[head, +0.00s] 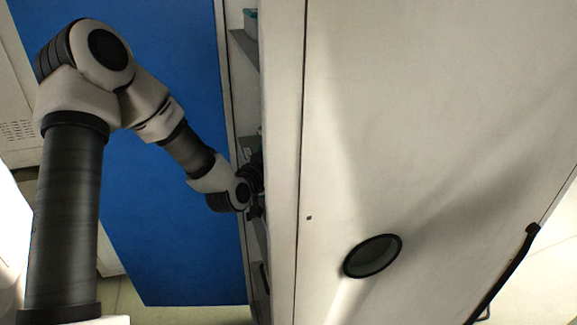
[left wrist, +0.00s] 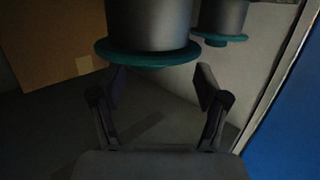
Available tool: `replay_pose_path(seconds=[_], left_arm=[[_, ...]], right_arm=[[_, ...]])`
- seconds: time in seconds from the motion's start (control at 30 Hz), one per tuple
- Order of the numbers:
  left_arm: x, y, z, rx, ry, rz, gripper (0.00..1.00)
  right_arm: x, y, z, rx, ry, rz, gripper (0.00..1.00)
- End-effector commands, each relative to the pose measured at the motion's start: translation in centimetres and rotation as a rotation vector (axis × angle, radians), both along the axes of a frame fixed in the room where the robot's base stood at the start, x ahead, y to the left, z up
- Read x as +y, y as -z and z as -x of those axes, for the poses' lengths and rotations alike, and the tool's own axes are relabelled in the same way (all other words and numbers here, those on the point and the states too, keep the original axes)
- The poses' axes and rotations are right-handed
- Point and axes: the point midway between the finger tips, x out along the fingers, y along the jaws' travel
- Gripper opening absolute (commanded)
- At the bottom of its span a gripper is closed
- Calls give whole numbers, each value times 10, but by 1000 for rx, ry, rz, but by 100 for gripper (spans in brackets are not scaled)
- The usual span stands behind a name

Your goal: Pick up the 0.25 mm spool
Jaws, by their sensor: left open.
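In the left wrist view, a dark grey spool (left wrist: 148,22) with a teal lower flange stands just beyond my left gripper (left wrist: 160,80). The gripper is open and empty, its two fingers apart on either side below the flange in the picture. A second spool (left wrist: 222,16) with a teal flange stands farther back to the right. No size label is readable on either spool, so I cannot tell which is the 0.25 mm one. In the head view my left arm reaches into the cabinet, and the cabinet's side hides most of the gripper. My right gripper is not in view.
The white cabinet (head: 430,130) fills the right of the head view, with shelves (head: 243,48) in its narrow opening. A blue door (head: 150,235) stands left of the opening. A brown box (left wrist: 50,40) sits at left on the grey shelf (left wrist: 45,130).

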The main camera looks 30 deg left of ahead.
Motion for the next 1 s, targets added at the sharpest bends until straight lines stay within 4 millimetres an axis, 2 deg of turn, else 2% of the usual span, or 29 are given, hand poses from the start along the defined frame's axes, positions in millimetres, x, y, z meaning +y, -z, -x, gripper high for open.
replay_pose_path(seconds=[0.03,0.1,0.3,0.37,0.5,0.53,0.87,1.0], left_arm=[[1,-2,-8,0,1,-5,74],[1,0,-14,0,0,-2,74],[1,3,-16,-1,0,1,74],[1,3,-16,-1,0,1,57],[1,3,-15,-1,0,1,7],[1,3,-15,-1,0,1,0],[1,0,-16,-4,0,1,0],[2,-9,-16,-7,0,1,0]], right_arm=[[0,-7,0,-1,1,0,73],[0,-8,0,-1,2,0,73],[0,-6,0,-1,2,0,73],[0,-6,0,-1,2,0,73],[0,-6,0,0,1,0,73],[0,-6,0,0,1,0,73],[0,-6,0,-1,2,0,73],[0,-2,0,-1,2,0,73]])
